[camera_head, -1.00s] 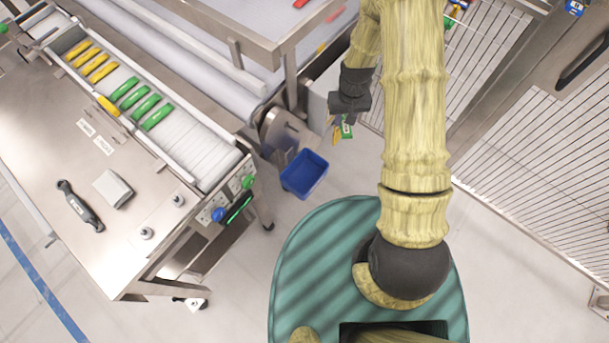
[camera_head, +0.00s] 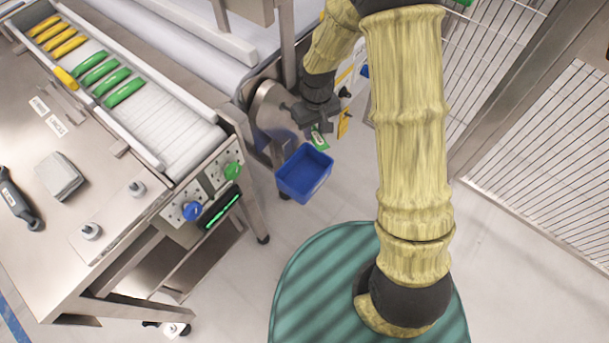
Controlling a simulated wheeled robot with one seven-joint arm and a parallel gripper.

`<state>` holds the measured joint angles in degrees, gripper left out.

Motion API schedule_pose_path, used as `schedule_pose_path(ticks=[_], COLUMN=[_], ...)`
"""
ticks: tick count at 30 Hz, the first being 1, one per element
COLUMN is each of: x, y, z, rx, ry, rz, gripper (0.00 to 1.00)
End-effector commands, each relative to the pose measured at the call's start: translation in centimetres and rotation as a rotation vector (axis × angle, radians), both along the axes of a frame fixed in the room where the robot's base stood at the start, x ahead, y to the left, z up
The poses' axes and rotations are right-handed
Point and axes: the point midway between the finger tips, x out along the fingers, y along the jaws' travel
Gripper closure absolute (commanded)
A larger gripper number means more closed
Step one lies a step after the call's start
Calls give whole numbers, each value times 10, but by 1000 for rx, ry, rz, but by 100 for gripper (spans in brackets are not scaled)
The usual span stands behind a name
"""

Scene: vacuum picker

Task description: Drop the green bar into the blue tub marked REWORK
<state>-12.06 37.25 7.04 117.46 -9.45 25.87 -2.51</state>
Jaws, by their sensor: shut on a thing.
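The blue tub (camera_head: 304,188) is in the middle of the head view, open at the top, beside the end of the conveyor. I see no objects in it, and no REWORK mark is readable from here. My gripper (camera_head: 315,128) is at the tub's far edge as seen in the picture, pointing down. It is shut on a green bar (camera_head: 320,141) with a pale patch, which shows just past the tub's far rim. I cannot tell the height of the bar above the rim. The fingers are small and partly hidden by my wrist.
A steel bench (camera_head: 100,165) on the left carries a lane with several green bars (camera_head: 124,92) and yellow bars (camera_head: 62,38). A grey block (camera_head: 60,176) and a black-handled tool (camera_head: 17,203) lie on it. A wire fence (camera_head: 540,160) stands on the right. Floor is clear between.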

Motion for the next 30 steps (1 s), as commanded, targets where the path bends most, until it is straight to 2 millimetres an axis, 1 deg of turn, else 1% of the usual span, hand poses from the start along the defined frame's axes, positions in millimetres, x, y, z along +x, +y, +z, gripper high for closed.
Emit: schedule_pose_path(ticks=[1,12,14,16,20,30], x=[-1,-1,-2,-2,-3,-2], y=[2,3,3,3,3,3], z=[-6,-4,-6,-13,-37,-111], rx=[-1,-2,-3,-3,-4,-4], ry=[-3,-2,-1,1,3,3], rz=[8,15,15,15,16,16], gripper=[94,94,94,94,94,94])
